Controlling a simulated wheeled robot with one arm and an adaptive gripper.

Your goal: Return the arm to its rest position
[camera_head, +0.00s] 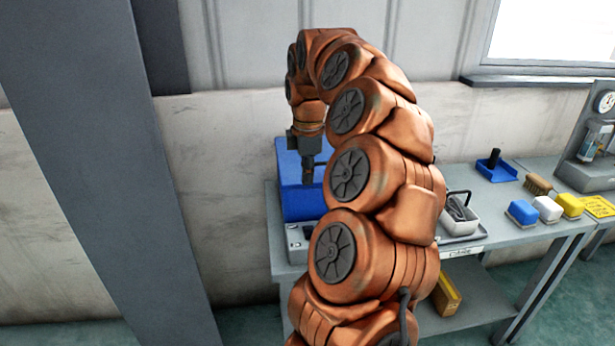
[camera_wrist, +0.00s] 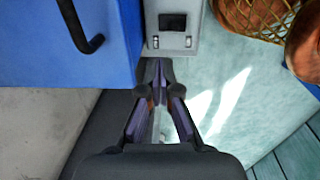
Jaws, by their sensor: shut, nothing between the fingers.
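My orange arm arches up over the bench in the head view, its end bent down at the left. My gripper (camera_head: 309,172) points down in front of a blue box on the bench. In the wrist view my gripper (camera_wrist: 159,72) shows its two fingers converging at the tips, shut with nothing between them. The blue box (camera_head: 290,165) stands at the bench's left end and fills the upper left of the wrist view, with a black handle (camera_wrist: 80,30). A grey device (camera_wrist: 174,27) is just beyond the fingertips in the wrist view.
The grey bench (camera_head: 500,222) holds a white container (camera_head: 459,218), a blue dustpan-like tray (camera_head: 496,170), a brush (camera_head: 538,184) and several coloured blocks at right. A yellow box (camera_head: 446,296) sits on the lower shelf. A grey column (camera_head: 100,150) stands at left. My arm hides the bench's middle.

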